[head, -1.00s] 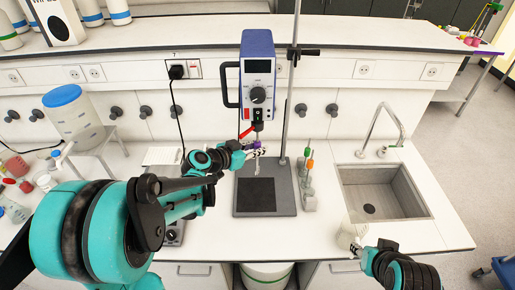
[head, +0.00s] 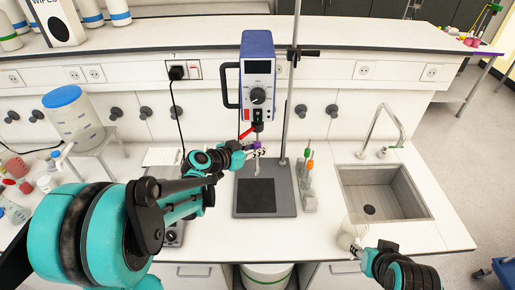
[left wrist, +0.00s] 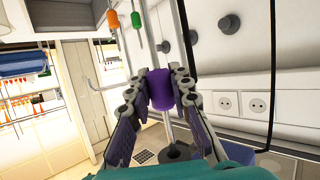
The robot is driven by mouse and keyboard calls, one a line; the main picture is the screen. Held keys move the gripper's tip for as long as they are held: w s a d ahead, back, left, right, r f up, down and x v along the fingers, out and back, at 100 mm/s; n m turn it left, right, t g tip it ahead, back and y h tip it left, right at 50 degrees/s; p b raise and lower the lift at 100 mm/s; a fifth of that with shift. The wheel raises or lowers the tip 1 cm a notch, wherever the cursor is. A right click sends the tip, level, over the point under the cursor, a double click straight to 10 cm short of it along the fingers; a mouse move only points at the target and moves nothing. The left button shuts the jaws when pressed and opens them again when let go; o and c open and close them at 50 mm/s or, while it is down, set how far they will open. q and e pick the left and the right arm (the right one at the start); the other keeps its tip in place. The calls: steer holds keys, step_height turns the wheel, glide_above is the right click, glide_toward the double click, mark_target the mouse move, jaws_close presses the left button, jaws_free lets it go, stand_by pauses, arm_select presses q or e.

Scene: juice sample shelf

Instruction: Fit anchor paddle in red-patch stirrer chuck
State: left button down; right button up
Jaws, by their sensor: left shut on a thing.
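The overhead stirrer (head: 257,75) stands at the back middle, with its chuck (head: 257,126) under the motor and a red piece (head: 245,132) beside it. My left gripper (head: 258,152) is below the chuck, shut on the purple grip of a paddle (head: 256,168). The paddle's shaft hangs below the fingers, and its top appears a little under the chuck. In the left wrist view the purple grip (left wrist: 161,88) sits between both fingers. My right gripper (head: 368,256) is by a clear beaker (head: 352,234) at front right; whether it holds the beaker is unclear.
The stirrer's dark base plate (head: 280,207) lies below. A rack with green- and orange-topped paddles (head: 309,190) stands just right of it, near the vertical rod (head: 290,110). The sink (head: 385,192) is farther right. Bottles and a blue-lidded tank (head: 75,118) stand at left.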

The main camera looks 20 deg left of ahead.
mark_target(257, 169)
arm_select(q)
steer(key=shift+f+b, duration=0.3)
steer(key=shift+f, duration=0.15)
steer(key=shift+f+b, duration=1.05)
steer(key=shift+f, duration=0.1)
